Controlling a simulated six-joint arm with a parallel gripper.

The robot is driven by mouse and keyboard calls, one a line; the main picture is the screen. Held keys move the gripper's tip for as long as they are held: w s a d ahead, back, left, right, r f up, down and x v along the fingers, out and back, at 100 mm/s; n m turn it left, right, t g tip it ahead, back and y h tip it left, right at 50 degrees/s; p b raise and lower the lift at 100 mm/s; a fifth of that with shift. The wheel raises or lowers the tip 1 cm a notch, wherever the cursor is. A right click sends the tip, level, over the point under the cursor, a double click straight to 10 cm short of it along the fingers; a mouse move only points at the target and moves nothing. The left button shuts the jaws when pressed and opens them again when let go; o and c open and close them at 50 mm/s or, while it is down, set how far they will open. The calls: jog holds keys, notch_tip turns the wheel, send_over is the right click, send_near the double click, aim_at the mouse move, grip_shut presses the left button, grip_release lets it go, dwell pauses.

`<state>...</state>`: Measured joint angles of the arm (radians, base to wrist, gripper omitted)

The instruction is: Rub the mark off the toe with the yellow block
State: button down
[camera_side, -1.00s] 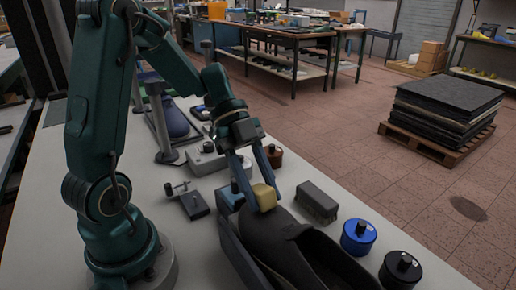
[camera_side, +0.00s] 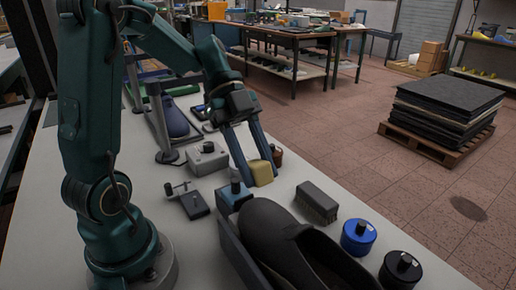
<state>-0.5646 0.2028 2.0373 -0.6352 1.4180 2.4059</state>
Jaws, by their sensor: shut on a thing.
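My gripper (camera_side: 259,170) is shut on the yellow block (camera_side: 262,173). It holds the block beyond the toe of the black shoe (camera_side: 272,222), apart from it in the picture. The shoe lies in a blue-grey holder (camera_side: 235,245) at the front of the table, its toe pointing away from the camera. The toe's upper surface looks plain dark; I cannot make out a mark on it at this size.
A dark brush (camera_side: 317,202) lies right of the toe. A blue tin (camera_side: 358,237) and a black tin (camera_side: 400,270) stand along the table's right edge. A grey box with a knob (camera_side: 207,158) and a small dark clamp (camera_side: 188,201) stand to the left.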

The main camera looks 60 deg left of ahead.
jog(key=shift+a+r, duration=0.25)
jog(key=shift+r, duration=0.35)
jog(key=shift+a+r, duration=0.3)
jog(key=shift+r, duration=0.4)
jog(key=shift+a+r, duration=0.25)
jog(key=shift+r, duration=0.45)
